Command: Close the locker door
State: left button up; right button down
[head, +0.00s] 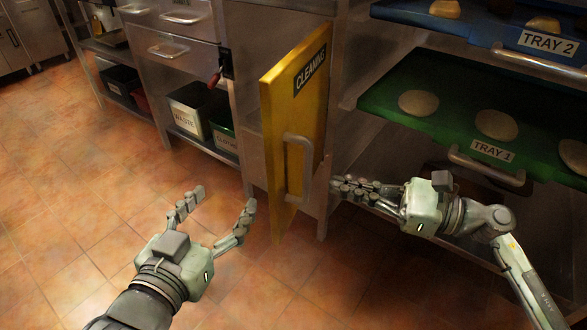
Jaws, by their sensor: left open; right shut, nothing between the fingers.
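The yellow locker door (283,128), labelled CLEANING, stands open and juts out toward me in the middle of the head view. Its metal handle (308,165) is on the right-hand face. My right gripper (335,186) is shut and empty, with its fingertips just right of the handle; I cannot tell whether they touch the door. My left gripper (222,200) is open and empty, over the floor to the left of the door. The locker's inside is mostly hidden behind the door.
A green tray (385,98) labelled TRAY 1, holding pale round patties, sticks out above my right gripper. A blue tray (480,35) labelled TRAY 2 is above it. Drawers and a shelf with bins (190,118) stand left of the door. The tiled floor (70,215) at left is clear.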

aim_at(277, 169)
pick_arm(q)
jog(key=s+a+f+g+y+p, duration=0.1)
jog(key=a+f+g, duration=0.2)
jog(key=f, duration=0.2)
jog(key=shift+s+a+f+y, duration=0.2)
jog(key=shift+a+y, duration=0.1)
jog(key=shift+y, duration=0.1)
pick_arm(e)
jog(key=x, duration=0.9)
jog(key=shift+a, duration=0.2)
